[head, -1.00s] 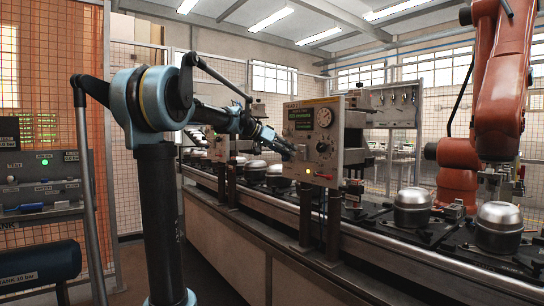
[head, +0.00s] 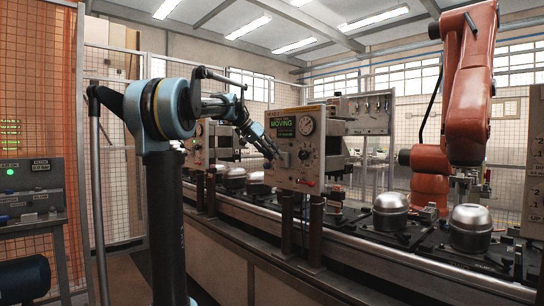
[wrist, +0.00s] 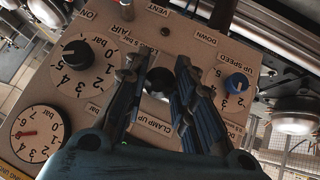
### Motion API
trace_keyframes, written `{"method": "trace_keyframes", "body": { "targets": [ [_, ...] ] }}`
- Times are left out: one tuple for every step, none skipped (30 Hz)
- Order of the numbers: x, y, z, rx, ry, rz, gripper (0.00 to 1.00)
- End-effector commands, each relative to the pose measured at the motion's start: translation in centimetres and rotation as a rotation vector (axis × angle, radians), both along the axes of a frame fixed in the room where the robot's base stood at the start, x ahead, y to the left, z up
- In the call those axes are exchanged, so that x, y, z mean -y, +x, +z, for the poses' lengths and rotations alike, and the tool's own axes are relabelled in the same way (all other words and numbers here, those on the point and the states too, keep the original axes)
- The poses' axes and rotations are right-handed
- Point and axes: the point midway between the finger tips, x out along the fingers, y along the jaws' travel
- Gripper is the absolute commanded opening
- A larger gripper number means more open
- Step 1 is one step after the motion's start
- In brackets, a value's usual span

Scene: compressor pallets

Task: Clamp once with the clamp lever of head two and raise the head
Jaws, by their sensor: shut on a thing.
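The head two panel (head: 322,165) is a beige box with a round gauge (head: 306,125) and a green display (head: 282,127) whose lower line reads MOVING. My gripper (head: 279,155) is at the left part of the panel's face. In the wrist view the panel appears turned, with a black clamp lever knob (wrist: 160,82) beside a CLAMP UP label. My gripper (wrist: 154,73) has its two dark fingers on either side of that knob and is shut on it. The lever's base is partly hidden by the fingers.
A black pressure dial (wrist: 88,62), a red-needled gauge (wrist: 38,133) and a blue speed knob (wrist: 236,83) sit close around my fingers. A conveyor line with silver compressor domes (head: 390,212) runs below the panel. An orange robot arm (head: 468,90) stands at right.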

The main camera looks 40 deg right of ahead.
Motion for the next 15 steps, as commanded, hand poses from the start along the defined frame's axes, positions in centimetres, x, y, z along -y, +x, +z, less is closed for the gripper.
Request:
{"method": "trace_keyframes", "body": {
  "targets": [
    [0.02, 0.31, -0.04, 0.004, -0.001, 0.005, 0.0],
    [0.02, 0.31, -0.04, 0.004, -0.001, 0.005, 0.0],
    [0.03, 0.31, -0.05, 0.004, -0.001, 0.005, 0.0],
    [0.03, 0.31, -0.05, 0.004, -0.001, 0.005, 0.0],
    [0.03, 0.31, -0.05, 0.004, -0.001, 0.005, 0.0],
    [0.04, 0.31, -0.05, 0.004, -0.001, 0.004, 0.0],
    [0.04, 0.31, -0.05, 0.004, -0.001, 0.004, 0.28],
    [0.04, 0.3, -0.05, 0.004, -0.001, 0.004, 0.35],
    [0.04, 0.26, -0.05, 0.004, -0.001, 0.004, 0.44],
    [0.04, 0.24, -0.04, 0.004, -0.001, 0.004, 0.46],
    [0.03, 0.21, -0.04, 0.004, -0.001, 0.004, 0.46],
    [0.03, 0.18, -0.03, 0.003, -0.001, 0.003, 0.46],
    [0.03, 0.16, -0.03, 0.003, -0.001, 0.003, 0.46],
    [0.03, 0.14, -0.02, 0.003, -0.001, 0.003, 0.46],
    [0.03, 0.11, -0.03, 0.002, 0.0, 0.002, 0.46]
  ]
}}
